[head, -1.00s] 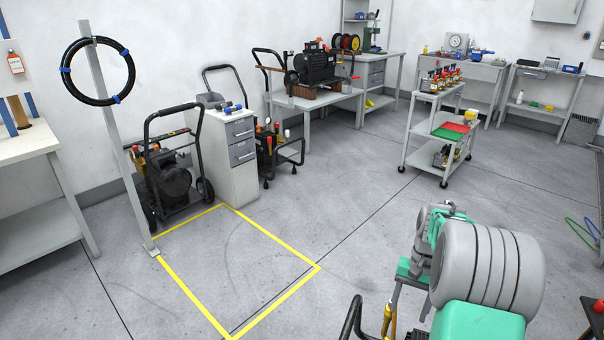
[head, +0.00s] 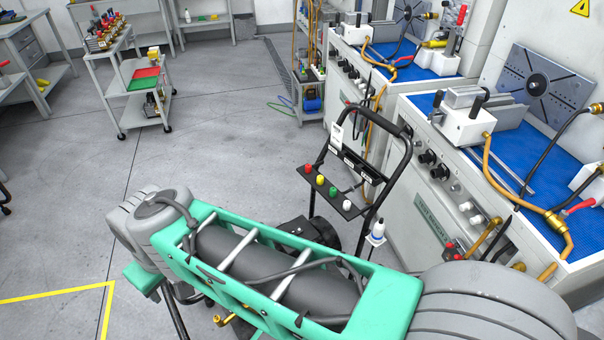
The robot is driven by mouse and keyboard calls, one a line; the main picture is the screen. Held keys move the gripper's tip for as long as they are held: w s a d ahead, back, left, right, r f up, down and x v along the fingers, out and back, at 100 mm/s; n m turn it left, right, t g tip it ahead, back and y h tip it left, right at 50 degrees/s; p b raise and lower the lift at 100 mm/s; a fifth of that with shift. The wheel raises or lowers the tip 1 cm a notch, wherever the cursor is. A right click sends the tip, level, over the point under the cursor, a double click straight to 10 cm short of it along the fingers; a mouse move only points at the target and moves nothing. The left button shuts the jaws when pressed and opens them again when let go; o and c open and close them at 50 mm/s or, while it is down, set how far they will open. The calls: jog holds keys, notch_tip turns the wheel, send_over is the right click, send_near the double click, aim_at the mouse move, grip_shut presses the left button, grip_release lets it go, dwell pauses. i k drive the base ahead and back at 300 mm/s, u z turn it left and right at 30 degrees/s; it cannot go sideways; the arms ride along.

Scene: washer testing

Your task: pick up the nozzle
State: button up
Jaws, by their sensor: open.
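Several small coloured nozzle-like pieces stand in a row on the black panel (head: 338,196) of a washer cart in the middle of the head view. They are a red one (head: 308,168), a yellow one (head: 320,179), a green one (head: 333,190) and a white one (head: 347,205). I cannot tell which of them the task's nozzle is. My green and grey arm crosses the front of the view, below and in front of the cart. My gripper is not visible. The arm hides the lower part of the cart.
The cart's black handle (head: 398,172) rises beside two white test benches with blue tops (head: 585,225) on the right. A white-capped bottle (head: 377,233) hangs by the cart. A shelf trolley (head: 124,91) stands at the back left.

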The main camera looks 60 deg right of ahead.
aim_at(333, 191)
jog(key=u, duration=0.55)
jog(key=k, duration=1.2)
jog(key=z, duration=1.6)
jog(key=i, duration=1)
